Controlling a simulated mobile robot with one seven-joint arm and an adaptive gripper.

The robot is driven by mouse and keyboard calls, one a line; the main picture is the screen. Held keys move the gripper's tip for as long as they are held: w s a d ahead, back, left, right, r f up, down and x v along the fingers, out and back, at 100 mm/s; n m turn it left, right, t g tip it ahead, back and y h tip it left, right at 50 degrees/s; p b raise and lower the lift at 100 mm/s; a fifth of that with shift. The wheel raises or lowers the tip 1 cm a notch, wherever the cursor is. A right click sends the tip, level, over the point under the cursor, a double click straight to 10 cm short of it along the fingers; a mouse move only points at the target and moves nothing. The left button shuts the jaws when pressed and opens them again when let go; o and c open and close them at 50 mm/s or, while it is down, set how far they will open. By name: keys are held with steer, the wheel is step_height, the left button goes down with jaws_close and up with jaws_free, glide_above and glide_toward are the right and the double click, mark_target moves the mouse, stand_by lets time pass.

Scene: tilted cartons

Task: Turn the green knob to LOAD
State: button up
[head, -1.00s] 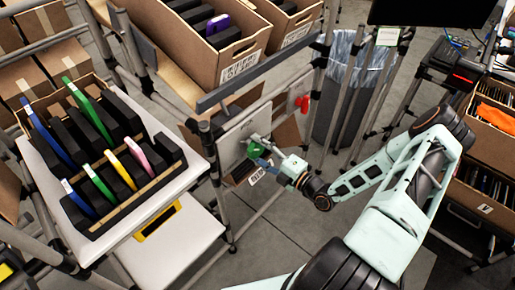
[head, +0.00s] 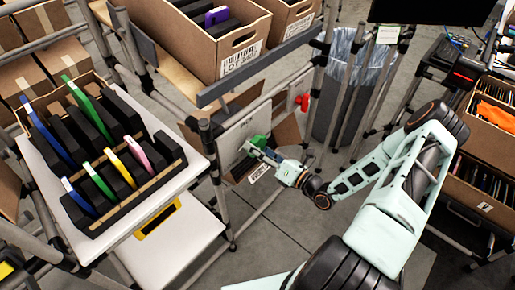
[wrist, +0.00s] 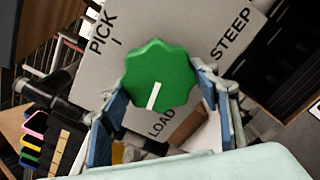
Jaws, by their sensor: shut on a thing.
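The green knob (wrist: 162,72) sits on a grey panel (wrist: 185,25) and fills the middle of the wrist view. Its white pointer mark aims down and slightly left, toward just left of the LOAD label (wrist: 162,123). My gripper (wrist: 160,80) is shut on the knob, one blue-padded finger on each side. In the head view the knob (head: 258,142) shows at the panel's lower right, with my gripper (head: 266,153) at it.
A red part (head: 303,102) is on the frame right of the panel. A rack of colored items in a tray (head: 152,187) stands on a white shelf at left. Cartons (head: 240,58) sit above the panel. A lined bin (head: 345,95) stands behind my arm.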

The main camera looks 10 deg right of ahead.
steer(key=n, duration=0.4)
steer(key=shift+d+f+n, duration=0.1)
steer(key=shift+f+n, duration=0.05)
steer(key=shift+n, duration=0.15)
steer(key=n, duration=0.4)
steer(key=shift+w+d+n+b, duration=0.1)
steer(key=shift+n+b, duration=0.2)
steer(key=shift+b, duration=0.1)
steer(key=o, duration=1.2)
steer(key=shift+c, duration=0.2)
steer(key=v, duration=1.2)
